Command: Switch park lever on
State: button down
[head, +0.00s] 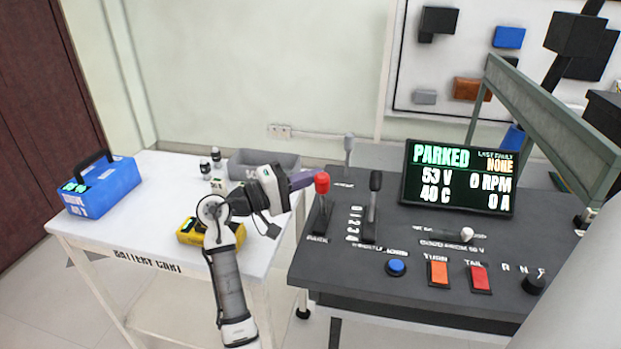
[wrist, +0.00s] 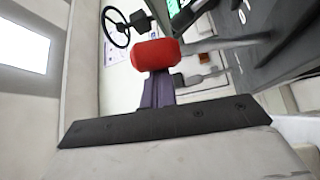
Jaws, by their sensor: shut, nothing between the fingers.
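The park lever (head: 321,182) has a red knob on a dark stem and stands roughly upright at the left edge of the dark console (head: 340,262), above a label that appears to read PARK. My gripper (head: 303,179) is shut and empty, its purple fingers just left of the red knob. In the wrist view the red knob (wrist: 156,53) sits right at the tips of the shut fingers (wrist: 158,88); I cannot tell whether they touch. The display (head: 460,178) reads PARKED, last fault NONE, 53 V, 0 RPM, 40 C, 0 A.
A black-knobbed lever (head: 373,205) stands close right of the park lever, with a grey lever (head: 348,150) behind. A white battery cart (head: 140,215) to the left carries a blue battery (head: 100,187), a yellow device (head: 190,236) and a grey bin (head: 250,160).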

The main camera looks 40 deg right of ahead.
jog(key=shift+s+f, duration=0.1)
jog(key=shift+s, duration=0.05)
dwell(0.3)
jog(key=b+v, duration=0.2)
jog(key=v, duration=1.2)
